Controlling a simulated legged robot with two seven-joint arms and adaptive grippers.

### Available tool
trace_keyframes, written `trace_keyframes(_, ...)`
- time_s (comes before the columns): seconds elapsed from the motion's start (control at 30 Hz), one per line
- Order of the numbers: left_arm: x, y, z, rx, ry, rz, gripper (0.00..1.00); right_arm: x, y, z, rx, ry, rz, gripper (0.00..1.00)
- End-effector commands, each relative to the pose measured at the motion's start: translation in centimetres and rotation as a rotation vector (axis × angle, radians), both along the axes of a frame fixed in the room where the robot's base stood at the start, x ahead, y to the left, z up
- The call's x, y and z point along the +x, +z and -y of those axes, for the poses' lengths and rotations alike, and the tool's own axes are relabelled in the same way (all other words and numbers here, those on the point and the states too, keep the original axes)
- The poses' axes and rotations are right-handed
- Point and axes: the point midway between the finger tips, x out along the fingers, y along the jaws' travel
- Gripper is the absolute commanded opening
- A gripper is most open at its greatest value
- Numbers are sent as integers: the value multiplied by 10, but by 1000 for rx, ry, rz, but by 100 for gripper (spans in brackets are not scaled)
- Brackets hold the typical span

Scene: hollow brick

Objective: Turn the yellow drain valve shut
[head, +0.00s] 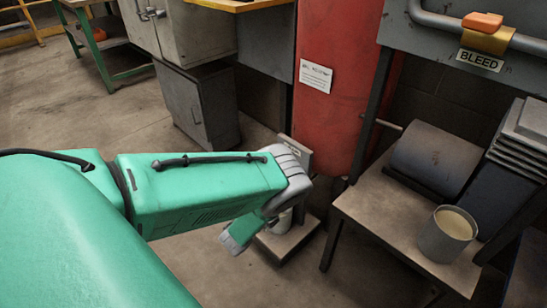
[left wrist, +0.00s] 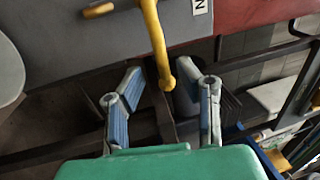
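My left gripper (left wrist: 160,88) is open, with one blue-padded finger on each side of the lever's rounded end. Gaps show on both sides, and I cannot tell whether the lever lies fully between the pads in depth. In the head view, my green left arm reaches down beside the red tank, and its wrist hides the valve. My right gripper is in neither view.
A red tank (head: 335,70) stands behind my left wrist. A pipe with an orange-yellow handle (head: 488,38) above a BLEED label (head: 479,61) is at the upper right. A bench (head: 375,205) at right holds a cup (head: 446,236) and a dark cylinder (head: 436,158).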

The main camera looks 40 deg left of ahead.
Motion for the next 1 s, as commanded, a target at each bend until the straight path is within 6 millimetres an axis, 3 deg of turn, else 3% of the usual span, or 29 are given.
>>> trace_keyframes(0.1, -27, -7, -2, 0, 2, -6, 31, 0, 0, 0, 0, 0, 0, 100)
trace_keyframes(0.5, -85, -20, -5, 0, -3, -9, 31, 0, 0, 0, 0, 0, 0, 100)
trace_keyframes(0.7, -95, -21, -7, -1, -1, -4, 31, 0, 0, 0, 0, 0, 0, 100)
trace_keyframes(1.0, -96, -21, -7, -2, 0, -4, 31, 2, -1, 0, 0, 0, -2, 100)
